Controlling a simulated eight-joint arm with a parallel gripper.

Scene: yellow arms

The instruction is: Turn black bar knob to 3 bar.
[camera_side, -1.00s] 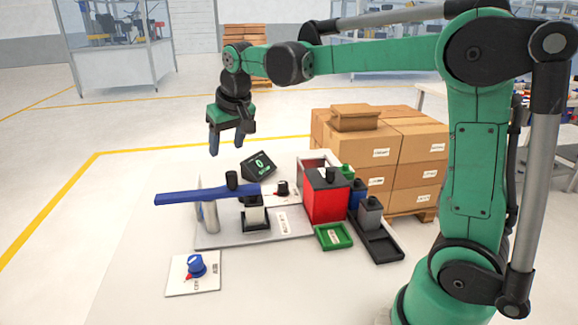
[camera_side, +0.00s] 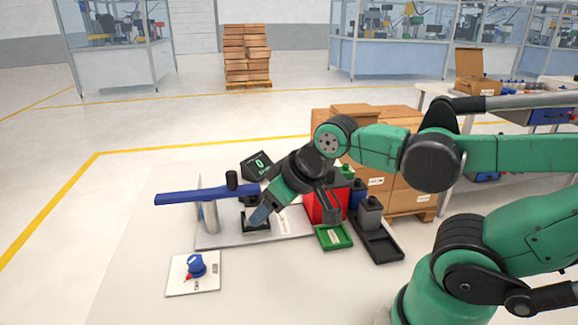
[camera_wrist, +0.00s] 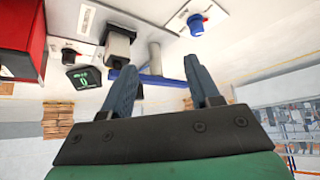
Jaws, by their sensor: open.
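The black bar knob (camera_wrist: 68,56) shows in the wrist view between the red box and the display, with a red mark beside it. In the side view my arm hides it. The display (camera_side: 257,166) reads 0 and also shows in the wrist view (camera_wrist: 83,78). My gripper (camera_side: 296,214) is open and tilted, in front of the press area in the side view. In the wrist view its two fingers (camera_wrist: 160,68) are apart with nothing held between them; the knob lies to their left.
A blue lever (camera_side: 195,196) spans a metal post beside the press. A blue knob (camera_side: 197,265) sits on a separate white plate in front. The red box (camera_side: 318,207), a green tray (camera_side: 334,237) and a black tray (camera_side: 378,248) stand right. Cartons (camera_side: 400,170) are stacked behind.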

